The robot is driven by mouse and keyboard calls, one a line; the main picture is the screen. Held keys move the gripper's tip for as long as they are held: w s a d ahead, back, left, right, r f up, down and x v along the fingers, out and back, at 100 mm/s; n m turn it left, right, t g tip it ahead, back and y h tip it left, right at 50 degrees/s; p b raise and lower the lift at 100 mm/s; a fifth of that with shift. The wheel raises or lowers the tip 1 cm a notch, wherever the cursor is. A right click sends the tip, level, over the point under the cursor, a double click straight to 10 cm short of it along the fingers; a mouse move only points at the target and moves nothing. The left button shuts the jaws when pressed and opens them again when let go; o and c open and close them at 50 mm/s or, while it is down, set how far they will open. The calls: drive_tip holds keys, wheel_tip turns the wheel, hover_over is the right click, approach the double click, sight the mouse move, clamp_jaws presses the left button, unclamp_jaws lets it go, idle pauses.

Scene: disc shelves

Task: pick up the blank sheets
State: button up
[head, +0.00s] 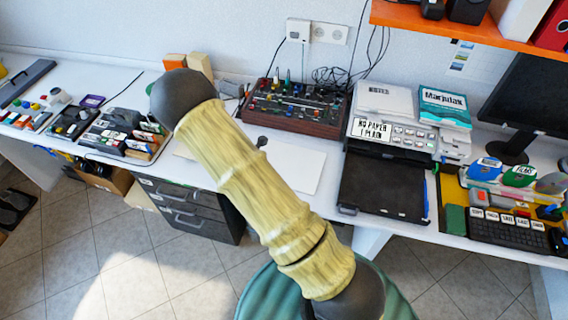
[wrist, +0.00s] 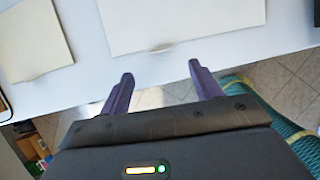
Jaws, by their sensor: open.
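Blank white sheets (head: 302,168) lie flat on the white desk, partly hidden behind my arm in the head view. In the wrist view a large white sheet or stack (wrist: 180,24) lies just beyond my gripper, with a small tab or lifted bit at its near edge. A second pale sheet or pad (wrist: 32,38) lies to its left. My gripper (wrist: 160,72) is open and empty, its two dark purple fingers pointing at the desk's front edge, short of the large sheet. The gripper cannot be made out in the head view.
A printer (head: 385,185) labelled "NO PAPER 1 PLAIN" stands right of the sheets. A mixer-like console (head: 295,108) stands behind them. A dark drawer unit (head: 190,208) is below the desk. A green chair (wrist: 300,150) is close on the right. An orange shelf (head: 470,35) overhangs.

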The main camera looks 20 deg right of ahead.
drive_tip(key=shift+x, duration=1.7)
drive_tip(key=shift+f, duration=0.1)
drive_tip(key=shift+p+x, duration=0.95)
drive_tip(key=shift+x, duration=1.6)
drive_tip(key=shift+d, duration=0.1)
drive_tip(key=c, duration=1.1)
